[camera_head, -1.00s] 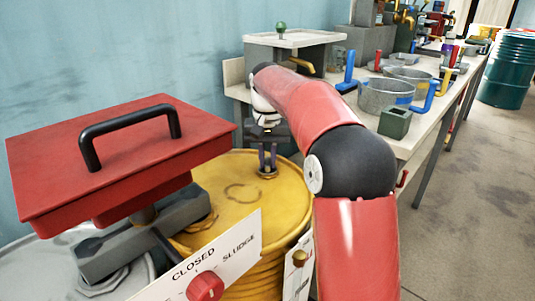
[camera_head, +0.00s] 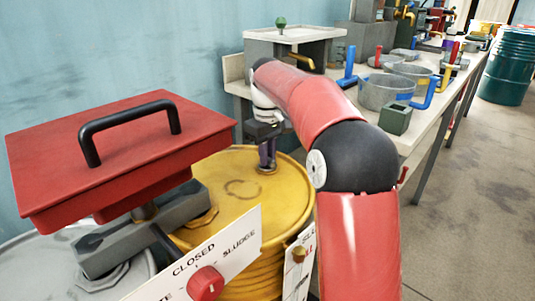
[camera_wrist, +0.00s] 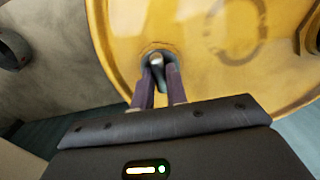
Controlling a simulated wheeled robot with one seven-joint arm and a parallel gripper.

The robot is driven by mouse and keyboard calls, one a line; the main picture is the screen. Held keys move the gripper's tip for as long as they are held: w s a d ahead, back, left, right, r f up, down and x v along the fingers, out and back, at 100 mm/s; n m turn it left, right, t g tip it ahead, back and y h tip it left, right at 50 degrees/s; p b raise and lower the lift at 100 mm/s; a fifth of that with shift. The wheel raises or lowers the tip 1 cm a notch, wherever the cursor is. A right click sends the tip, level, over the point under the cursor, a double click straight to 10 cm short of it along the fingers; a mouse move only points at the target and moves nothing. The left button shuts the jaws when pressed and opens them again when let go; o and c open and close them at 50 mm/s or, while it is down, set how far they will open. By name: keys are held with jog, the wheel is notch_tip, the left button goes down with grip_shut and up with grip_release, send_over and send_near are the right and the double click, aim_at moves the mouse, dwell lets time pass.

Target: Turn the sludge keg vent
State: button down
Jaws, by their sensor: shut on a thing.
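The sludge keg is a yellow drum (camera_head: 222,194) with a ring mark on its top, and its top also fills much of the wrist view (camera_wrist: 190,60). Its vent is a small metal knob (camera_wrist: 156,59) in a round fitting near the rim of the drum top. My gripper (camera_wrist: 161,72) reaches down to the vent, its dark fingers shut on the knob. In the head view my gripper (camera_head: 267,166) stands at the far side of the drum top. The vent itself is mostly hidden there by the fingers.
A red lid-like block (camera_head: 125,150) with a black handle stands at left over a grey drum. A sign reading CLOSED and SLUDGE (camera_head: 215,255) with a red knob (camera_head: 205,284) is in front. A bench (camera_head: 415,135) with metal tubs (camera_head: 385,91) runs along the right.

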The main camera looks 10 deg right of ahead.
jog(key=shift+n, duration=0.4)
jog(key=c, duration=1.4)
grip_release()
jog(key=shift+r, duration=0.1)
notch_tip(320, 180, up, 7)
jog(key=shift+f, duration=0.1)
jog(key=shift+r, duration=0.4)
